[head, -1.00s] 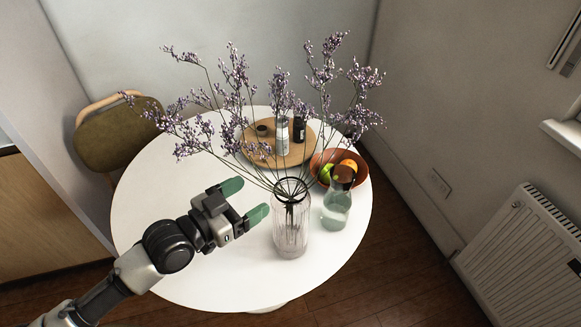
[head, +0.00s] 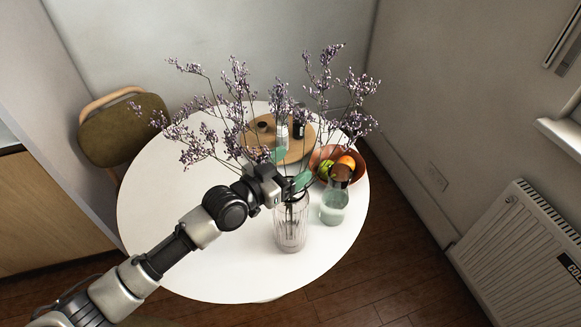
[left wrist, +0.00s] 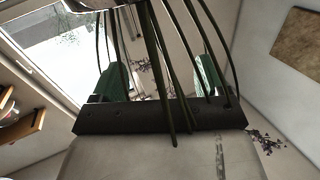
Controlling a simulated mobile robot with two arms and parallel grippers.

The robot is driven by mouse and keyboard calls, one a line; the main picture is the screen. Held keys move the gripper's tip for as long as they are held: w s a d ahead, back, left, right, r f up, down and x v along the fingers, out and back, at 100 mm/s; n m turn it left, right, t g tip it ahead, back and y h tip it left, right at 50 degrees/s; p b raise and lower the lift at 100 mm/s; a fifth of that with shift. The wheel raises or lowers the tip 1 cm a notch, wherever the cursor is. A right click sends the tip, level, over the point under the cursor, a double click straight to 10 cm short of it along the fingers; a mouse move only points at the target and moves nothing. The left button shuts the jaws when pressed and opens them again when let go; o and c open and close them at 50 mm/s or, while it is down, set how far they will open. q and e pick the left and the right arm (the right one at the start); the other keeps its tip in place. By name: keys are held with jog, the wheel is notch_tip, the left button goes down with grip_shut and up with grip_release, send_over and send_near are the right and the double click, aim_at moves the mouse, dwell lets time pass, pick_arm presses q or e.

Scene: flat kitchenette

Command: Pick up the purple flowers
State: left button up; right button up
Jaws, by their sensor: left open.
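The purple flowers (head: 240,85) stand on long thin stems in a clear ribbed glass vase (head: 291,230) on the round white table. My left gripper (head: 290,168) is at the vase's mouth, around the lower stems, and hides the rim in the head view. In the left wrist view, several dark green stems (left wrist: 165,75) pass between the two green fingers of my open left gripper (left wrist: 156,78). I cannot tell whether the fingers touch the stems. My right gripper is not in view.
A glass carafe (head: 334,208) stands close to the right of the vase, in front of a fruit bowl (head: 352,175). A round wooden tray (head: 258,142) with small containers lies behind. The left part of the white table (head: 150,215) is clear. A chair (head: 122,130) stands at the left.

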pick_arm(q)
jog(key=shift+a, duration=0.1)
jog(key=shift+c, duration=1)
jog(key=c, duration=0.8)
jog(key=shift+r, duration=0.1)
